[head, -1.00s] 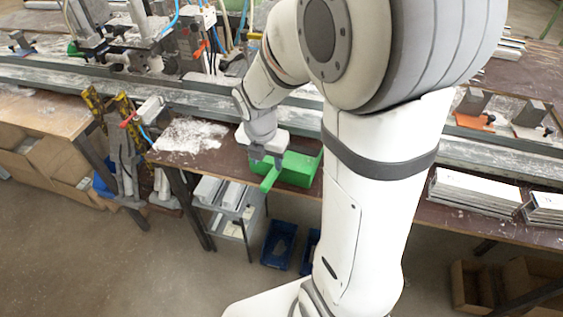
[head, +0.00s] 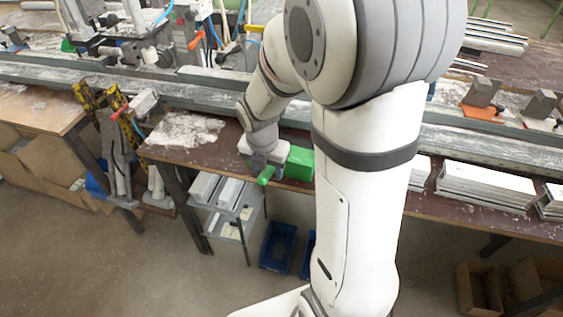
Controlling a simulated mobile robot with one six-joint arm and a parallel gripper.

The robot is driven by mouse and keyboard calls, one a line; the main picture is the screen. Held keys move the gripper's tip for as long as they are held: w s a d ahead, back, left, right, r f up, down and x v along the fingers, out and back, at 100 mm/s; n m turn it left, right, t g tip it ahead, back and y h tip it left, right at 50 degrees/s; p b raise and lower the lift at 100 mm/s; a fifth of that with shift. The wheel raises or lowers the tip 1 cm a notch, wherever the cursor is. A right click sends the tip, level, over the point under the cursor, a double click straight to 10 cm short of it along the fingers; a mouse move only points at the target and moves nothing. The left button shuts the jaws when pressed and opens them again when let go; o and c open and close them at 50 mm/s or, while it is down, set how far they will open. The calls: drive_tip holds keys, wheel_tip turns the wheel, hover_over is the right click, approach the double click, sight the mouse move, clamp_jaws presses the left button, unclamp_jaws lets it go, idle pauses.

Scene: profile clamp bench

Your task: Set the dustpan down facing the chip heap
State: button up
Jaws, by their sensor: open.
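The green dustpan (head: 299,164) sits at the brown bench top, its right part cut off by my arm. Its handle end (head: 266,175) points toward the bench's front edge. My gripper (head: 262,164) is open, at the handle, with its fingers partly hidden by its own body; contact with the handle cannot be told. The chip heap (head: 187,130) is a pale, flat spread of chips on the bench, left of the dustpan. Which way the pan's mouth faces is hard to see.
A long grey rail (head: 190,102) runs behind the heap and dustpan. White profile stacks (head: 486,187) lie at the right. Gloves and yellow-handled tools (head: 115,140) hang at the bench's left corner. Blue bins (head: 278,246) and a small shelf (head: 228,206) stand below.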

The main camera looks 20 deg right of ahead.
drive_tip(key=shift+f, duration=0.15)
clamp_jaws()
idle(0.4)
wheel_tip(320, 180, up, 12)
drive_tip(key=p, duration=1)
drive_tip(key=shift+p, duration=0.35)
